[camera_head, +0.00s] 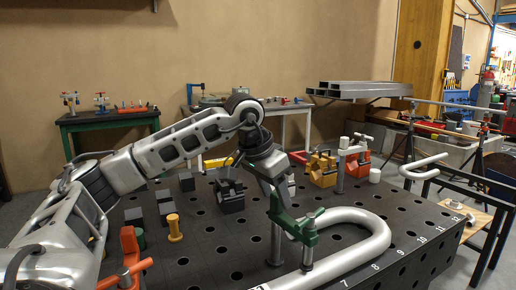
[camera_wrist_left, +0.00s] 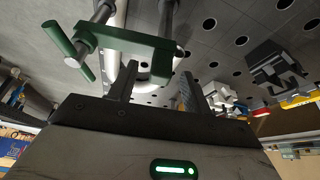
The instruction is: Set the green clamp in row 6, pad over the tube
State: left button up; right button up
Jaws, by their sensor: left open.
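The green clamp (camera_head: 293,226) stands upright near the table's front edge, its grey post on the table beside the tube. Its spindle comes down at the silver U-shaped tube (camera_head: 372,240); I cannot tell if the pad touches the tube. My left gripper (camera_head: 272,186) is just above and behind the clamp's post end. In the left wrist view my left gripper (camera_wrist_left: 158,82) has its fingers apart, with the green clamp (camera_wrist_left: 118,40) just beyond the tips. The row 6 number is not readable. My right gripper is not in view.
The dark perforated table (camera_head: 215,250) has row numbers along its front edge. An orange clamp (camera_head: 130,258) and a yellow post (camera_head: 174,228) stand at left. Dark blocks (camera_head: 165,208) are behind them. Yellow (camera_head: 322,170) and red (camera_head: 358,164) clamps stand at the back.

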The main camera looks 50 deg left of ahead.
pick_arm(q)
jog(key=p+v, duration=0.1)
jog(key=v, duration=1.3)
jog(key=shift+r, duration=0.15)
jog(key=shift+s, duration=0.2)
